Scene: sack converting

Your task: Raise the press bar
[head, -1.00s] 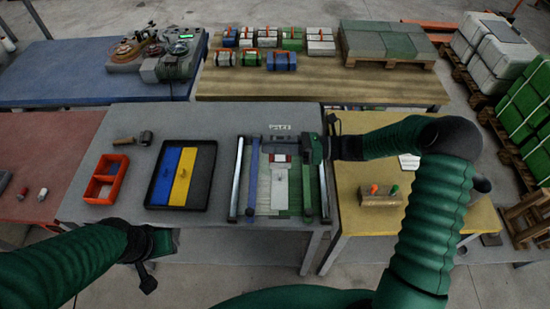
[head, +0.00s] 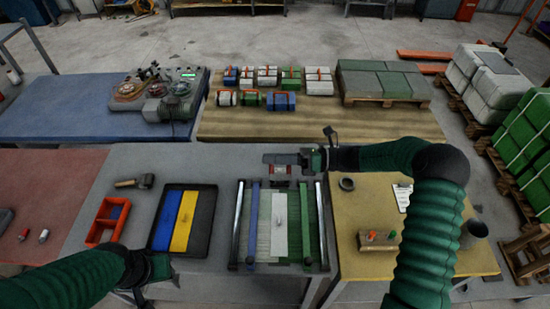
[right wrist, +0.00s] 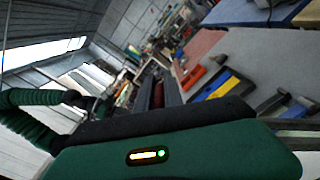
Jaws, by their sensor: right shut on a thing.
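A black tray (head: 208,222) with blue and yellow pieces, an orange bin (head: 99,231) and a hand tool (head: 135,182) lie left of the bed. A wooden block (head: 366,239) with coloured knobs stands on the yellow table at right.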

